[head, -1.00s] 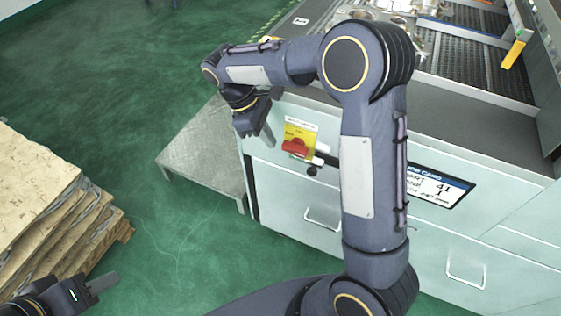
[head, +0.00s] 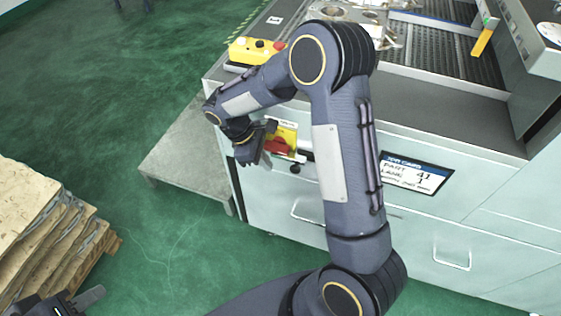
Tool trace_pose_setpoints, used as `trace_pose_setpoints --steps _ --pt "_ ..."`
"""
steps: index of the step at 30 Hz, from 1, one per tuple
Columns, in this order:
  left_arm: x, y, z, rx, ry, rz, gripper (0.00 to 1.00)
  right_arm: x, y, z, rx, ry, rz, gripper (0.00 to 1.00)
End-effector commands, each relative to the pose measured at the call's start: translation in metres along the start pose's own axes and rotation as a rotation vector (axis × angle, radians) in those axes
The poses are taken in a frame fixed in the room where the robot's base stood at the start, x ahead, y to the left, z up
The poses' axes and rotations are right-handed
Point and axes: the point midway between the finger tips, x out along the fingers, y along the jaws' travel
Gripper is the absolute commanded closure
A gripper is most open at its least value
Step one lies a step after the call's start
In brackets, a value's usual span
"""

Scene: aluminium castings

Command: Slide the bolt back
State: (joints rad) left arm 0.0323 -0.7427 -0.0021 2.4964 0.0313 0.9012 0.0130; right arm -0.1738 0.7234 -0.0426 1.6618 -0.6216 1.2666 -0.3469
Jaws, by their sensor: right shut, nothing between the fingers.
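A bolt (head: 306,157) with a dark round knob (head: 295,169) sits on the pale front of the cabinet, beside a red rotary switch (head: 278,147) on a yellow plate. Its right part is hidden behind my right arm. My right gripper (head: 263,158) is shut and empty, pointing downward just left of the red switch, in front of or beside the plate's left edge. It is apart from the bolt's knob; whether it touches the switch cannot be told. My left gripper (head: 92,297) is at the bottom left, away from the cabinet, its jaws partly out of frame.
A yellow control box (head: 250,51) stands on the cabinet top behind my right arm. Castings (head: 345,14) lie on the bench. A grey metal step (head: 185,160) stands left of the cabinet. Stacked boards (head: 30,225) are at the left. Green floor between is clear.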

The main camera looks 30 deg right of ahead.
Motion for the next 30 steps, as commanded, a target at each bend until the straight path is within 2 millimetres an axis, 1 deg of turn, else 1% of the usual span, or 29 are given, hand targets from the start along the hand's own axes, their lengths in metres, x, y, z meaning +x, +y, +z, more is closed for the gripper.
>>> trace_pose_setpoints --steps 1,3,6,9,13,21,23,30 --pt "-0.002 0.001 -0.001 0.000 0.000 0.000 0.64 0.007 0.000 0.004 0.001 -0.002 -0.002 1.00" --pt "-0.006 0.003 -0.003 0.000 0.000 0.000 0.64 0.007 0.000 0.018 0.004 0.000 -0.001 1.00" --pt "-0.008 0.004 -0.004 0.000 0.000 0.000 0.64 0.011 0.000 0.029 0.002 0.000 -0.001 1.00" --pt "-0.009 0.004 -0.005 0.000 0.000 0.000 0.64 0.014 0.000 0.035 0.001 0.001 0.000 1.00" --pt "-0.010 0.004 -0.005 0.000 0.000 0.000 0.64 0.016 0.000 0.038 0.000 0.001 0.000 1.00" --pt "-0.009 0.004 -0.005 0.000 0.000 0.000 0.64 0.016 0.000 0.039 0.000 0.001 0.000 1.00" --pt "-0.009 0.004 -0.005 0.000 0.000 0.000 0.64 0.017 0.000 0.042 0.001 0.000 0.000 1.00" --pt "-0.006 0.003 -0.003 0.000 0.000 0.000 0.64 0.033 -0.006 0.075 0.004 -0.001 0.000 1.00"
